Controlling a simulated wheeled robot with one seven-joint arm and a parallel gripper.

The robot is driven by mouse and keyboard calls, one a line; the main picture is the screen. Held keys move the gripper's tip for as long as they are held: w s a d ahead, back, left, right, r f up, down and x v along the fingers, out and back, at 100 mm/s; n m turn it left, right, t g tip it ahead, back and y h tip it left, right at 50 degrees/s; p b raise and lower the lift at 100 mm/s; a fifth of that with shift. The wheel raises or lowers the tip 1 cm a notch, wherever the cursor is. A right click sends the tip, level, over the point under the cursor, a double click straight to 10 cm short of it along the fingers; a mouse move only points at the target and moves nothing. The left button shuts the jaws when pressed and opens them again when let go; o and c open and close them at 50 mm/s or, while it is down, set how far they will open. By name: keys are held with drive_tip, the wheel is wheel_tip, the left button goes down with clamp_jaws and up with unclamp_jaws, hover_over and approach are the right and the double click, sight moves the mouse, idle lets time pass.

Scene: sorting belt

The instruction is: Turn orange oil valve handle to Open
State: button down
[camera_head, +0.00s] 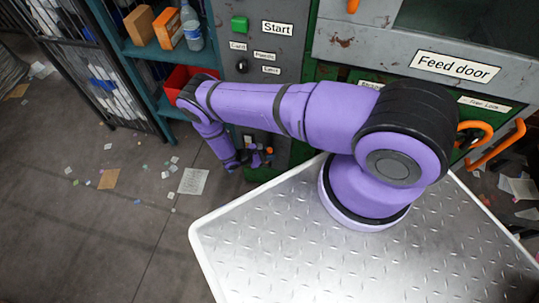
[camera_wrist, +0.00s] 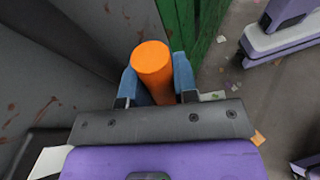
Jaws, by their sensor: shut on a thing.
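The orange valve handle (camera_wrist: 152,62) shows in the wrist view as a short, rounded orange bar. My gripper (camera_wrist: 155,77) has one blue finger on each side of it and is shut on it. In the head view my purple arm reaches left and down to the machine front, and my gripper (camera_head: 258,156) is small and low beside the dark lower panel. The valve's labels and the direction in which the handle points cannot be made out.
A grey panel (camera_head: 287,48) has a green Start button (camera_head: 239,25). A feed door (camera_head: 340,45) is at upper right. A blue shelf (camera_head: 160,52) with boxes, a bottle and a red bin (camera_head: 178,82) stands left. Paper scraps litter the floor.

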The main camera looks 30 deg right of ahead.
drive_tip(key=shift+w+a, duration=0.1)
drive_tip(key=shift+a, duration=0.05)
idle(0.4)
drive_tip(key=c, duration=0.9)
unclamp_jaws()
